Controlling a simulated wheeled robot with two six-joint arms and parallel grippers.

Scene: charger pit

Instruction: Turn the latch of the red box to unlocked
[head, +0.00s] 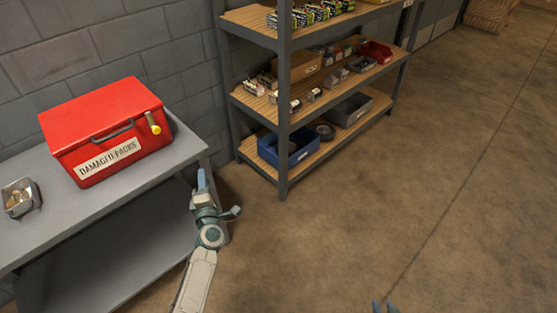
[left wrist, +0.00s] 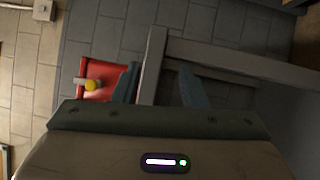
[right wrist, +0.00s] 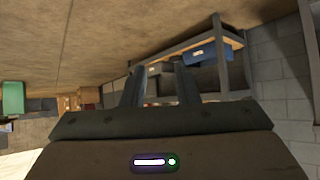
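The red box (head: 108,128), labelled "DAMAGED PACKS", sits closed on the grey bench (head: 165,185) at the left. Its latch (head: 154,123), a grey piece with a yellow end, is on the front face near the right corner. The left wrist view also shows the latch's yellow end (left wrist: 92,85) against the red box (left wrist: 108,72). My left gripper (head: 203,178) is in front of the bench's right end, apart from the box. Its fingers are spread and empty in the left wrist view (left wrist: 158,88). My right gripper (head: 385,307) is at the bottom edge, open and empty.
A small grey metal container (head: 20,198) stands on the bench left of the box. A shelf rack (head: 284,120) with bins and small boxes stands right of the bench. The floor (head: 420,200) at right is clear.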

